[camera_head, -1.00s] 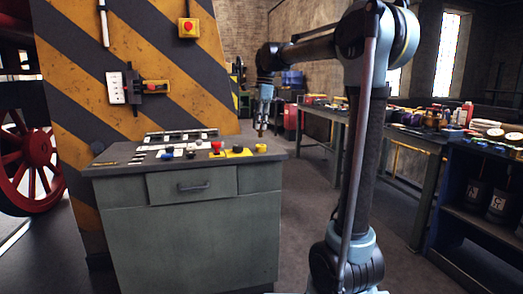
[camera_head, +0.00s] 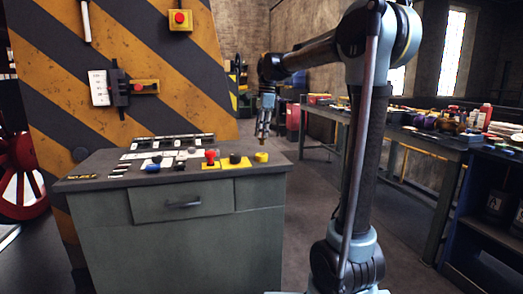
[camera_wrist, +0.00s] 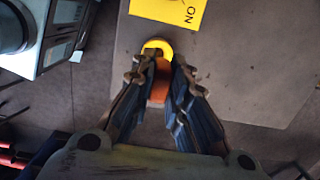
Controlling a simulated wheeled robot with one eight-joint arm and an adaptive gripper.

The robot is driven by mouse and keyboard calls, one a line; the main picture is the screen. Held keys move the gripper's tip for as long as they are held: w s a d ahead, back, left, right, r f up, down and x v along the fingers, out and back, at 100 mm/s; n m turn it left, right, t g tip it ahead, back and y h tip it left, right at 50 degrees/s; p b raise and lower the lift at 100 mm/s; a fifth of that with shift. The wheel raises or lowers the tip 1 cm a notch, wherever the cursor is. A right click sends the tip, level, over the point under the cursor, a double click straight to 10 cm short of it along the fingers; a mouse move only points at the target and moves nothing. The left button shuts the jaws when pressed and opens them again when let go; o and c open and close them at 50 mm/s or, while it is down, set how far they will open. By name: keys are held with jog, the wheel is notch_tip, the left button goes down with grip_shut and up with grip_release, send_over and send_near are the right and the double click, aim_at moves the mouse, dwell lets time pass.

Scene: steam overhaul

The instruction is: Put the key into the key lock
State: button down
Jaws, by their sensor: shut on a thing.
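My gripper (camera_head: 264,132) hangs pointing down near the right end of the grey control cabinet (camera_head: 185,225). In the wrist view, its fingers (camera_wrist: 160,75) are shut on an orange piece (camera_wrist: 160,82), seemingly the key; its shape is mostly hidden. A yellow rounded part (camera_wrist: 156,46) shows just past the fingertips. I cannot tell whether it belongs to the held piece or to the panel below. On the cabinet top, a yellow knob-like part (camera_head: 262,157) sits beside a yellow plate with a black knob (camera_head: 235,158). I cannot tell which part is the key lock.
A red button (camera_head: 210,156) and several smaller switches stand on the cabinet top. A striped wall (camera_head: 150,115) with an emergency button (camera_head: 180,18) rises behind it. A cluttered workbench (camera_head: 430,140) is at right. Floor shows between bench and cabinet.

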aim_at(262, 144)
jog(key=shift+f, duration=2.95)
jog(key=shift+f, duration=0.25)
jog(key=c, duration=1.6)
grip_release()
jog(key=shift+o, duration=0.2)
jog(key=r, duration=0.4)
jog(key=d+r, duration=0.1)
jog(key=r, duration=0.7)
jog(key=shift+w+d+r, duration=0.15)
jog(key=shift+d+r, duration=0.05)
jog(key=shift+r, duration=0.05)
jog(key=s+d+f+n+t, duration=0.1)
jog(key=s+d+f+n, duration=0.4)
jog(key=s+f, duration=0.5)
jog(key=s+d+f+n+h, duration=0.1)
jog(key=s+d+f+n, duration=0.4)
jog(key=s+d+f, duration=0.3)
jog(key=s+d+f+n+t, duration=0.1)
jog(key=s+d+f+n, duration=0.4)
jog(key=s+f, duration=0.9)
jog(key=shift+s+d+f+t, duration=0.15)
jog(key=shift+d+f+t, duration=0.2)
jog(key=shift+d, duration=0.7)
